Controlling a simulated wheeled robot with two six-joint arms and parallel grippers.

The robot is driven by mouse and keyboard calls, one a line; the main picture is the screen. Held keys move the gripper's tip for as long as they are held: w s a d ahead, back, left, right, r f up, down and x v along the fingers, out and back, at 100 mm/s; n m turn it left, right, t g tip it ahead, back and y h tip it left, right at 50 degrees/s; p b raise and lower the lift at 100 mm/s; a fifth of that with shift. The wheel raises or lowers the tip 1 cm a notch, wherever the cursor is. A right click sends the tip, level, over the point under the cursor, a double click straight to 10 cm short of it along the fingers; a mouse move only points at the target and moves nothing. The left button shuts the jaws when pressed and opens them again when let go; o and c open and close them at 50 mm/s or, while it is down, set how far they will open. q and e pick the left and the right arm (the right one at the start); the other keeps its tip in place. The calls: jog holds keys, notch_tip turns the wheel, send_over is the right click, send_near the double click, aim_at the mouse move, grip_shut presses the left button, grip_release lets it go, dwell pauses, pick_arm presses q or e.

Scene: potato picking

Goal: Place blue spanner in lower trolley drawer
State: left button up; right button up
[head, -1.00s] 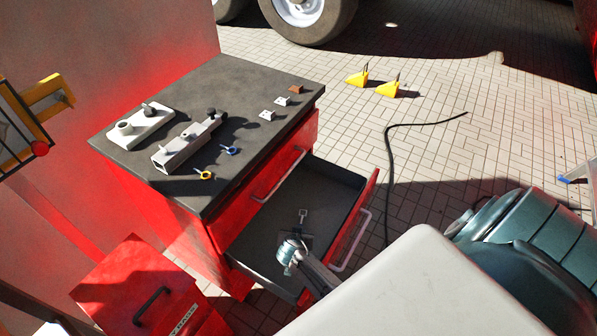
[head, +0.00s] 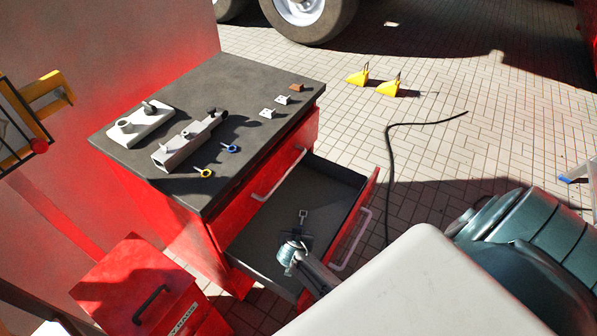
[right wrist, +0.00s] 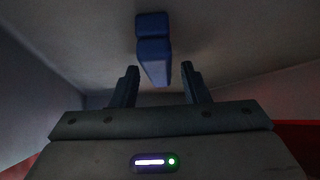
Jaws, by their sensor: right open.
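The red trolley (head: 193,228) has a dark top and an open lower drawer (head: 263,233). My right gripper (head: 302,235) is down inside the drawer, seen from above. In the right wrist view its fingers (right wrist: 159,75) are open. A blue spanner (right wrist: 153,55) shows just beyond and between the fingertips, over the grey drawer floor; I cannot tell whether they touch. In the head view a small pale, square-ended piece (head: 303,214) shows just ahead of the gripper, probably the same spanner's end. My left gripper is not in view.
On the trolley top lie a blue ring-ended piece (head: 230,149), a yellow one (head: 205,173), a grey block fixture (head: 185,146) and a white one (head: 140,122). A red box (head: 130,275) stands front left. The drawer's far part is clear.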

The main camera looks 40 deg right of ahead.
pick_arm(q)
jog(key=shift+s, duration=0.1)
pick_arm(e)
jog(key=shift+r, duration=0.1)
jog(key=shift+s+a+r, duration=0.1)
jog(key=shift+r, duration=0.05)
jog(key=v, duration=0.6)
jog(key=shift+s+a+r+p, duration=0.15)
jog(key=shift+r+p, duration=0.05)
jog(key=shift+p, duration=0.15)
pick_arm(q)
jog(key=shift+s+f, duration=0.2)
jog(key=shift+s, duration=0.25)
pick_arm(e)
jog(key=shift+v, duration=2.5)
